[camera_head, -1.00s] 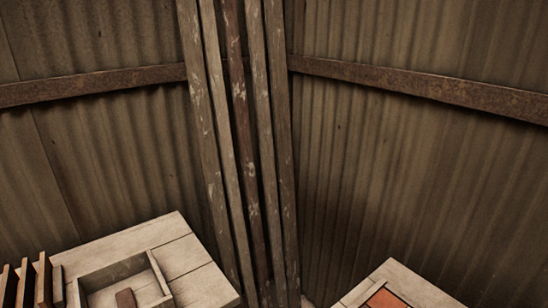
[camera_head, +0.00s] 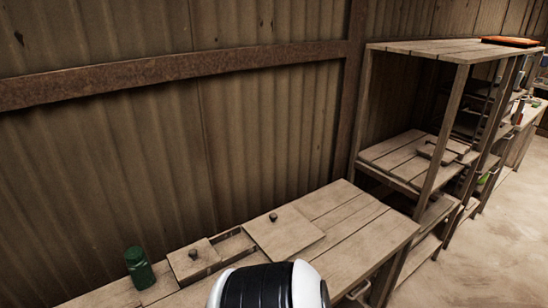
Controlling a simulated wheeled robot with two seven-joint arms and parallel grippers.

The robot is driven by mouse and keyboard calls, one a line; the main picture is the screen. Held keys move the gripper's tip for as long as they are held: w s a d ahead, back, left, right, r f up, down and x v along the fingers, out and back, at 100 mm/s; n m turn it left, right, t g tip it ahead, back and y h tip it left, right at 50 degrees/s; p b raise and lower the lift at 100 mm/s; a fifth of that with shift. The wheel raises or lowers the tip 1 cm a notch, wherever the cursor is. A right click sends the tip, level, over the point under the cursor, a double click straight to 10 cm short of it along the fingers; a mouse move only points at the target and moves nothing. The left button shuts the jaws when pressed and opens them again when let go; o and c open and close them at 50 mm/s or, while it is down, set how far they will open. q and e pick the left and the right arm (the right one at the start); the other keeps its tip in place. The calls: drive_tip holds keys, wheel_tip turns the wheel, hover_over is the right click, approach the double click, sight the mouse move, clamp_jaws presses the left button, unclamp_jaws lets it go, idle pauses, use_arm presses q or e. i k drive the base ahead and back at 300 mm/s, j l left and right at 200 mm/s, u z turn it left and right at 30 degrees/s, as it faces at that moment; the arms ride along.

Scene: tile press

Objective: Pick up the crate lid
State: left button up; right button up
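Wooden lids lie on the plank bench at the bottom. A larger flat square lid with a dark round knob (camera_head: 287,236) lies at the right end of a low wooden box (camera_head: 238,243). A smaller square lid with a knob (camera_head: 184,264) lies at the box's left, leaving a gap between the two. A further flat wooden piece with a raised bar (camera_head: 438,152) lies on the middle shelf at right. I cannot tell which is the crate lid. Neither gripper shows; only a white and black part of my own arm is at the bottom.
A green canister (camera_head: 139,268) stands left of the box on the bench (camera_head: 340,215). The bench's right part is bare. A wooden shelf unit (camera_head: 460,85) stands beyond it, with an orange item (camera_head: 510,42) on top. Sandy floor (camera_head: 470,255) is open at right.

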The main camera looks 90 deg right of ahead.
sight(282, 233)
drive_tip(key=z, duration=2.85)
drive_tip(key=i+l+u, duration=0.15)
drive_tip(key=l, duration=0.25)
drive_tip(key=i+l+u, duration=0.1)
drive_tip(key=l, duration=0.3)
drive_tip(key=i+l+u, duration=0.15)
drive_tip(key=l, duration=0.3)
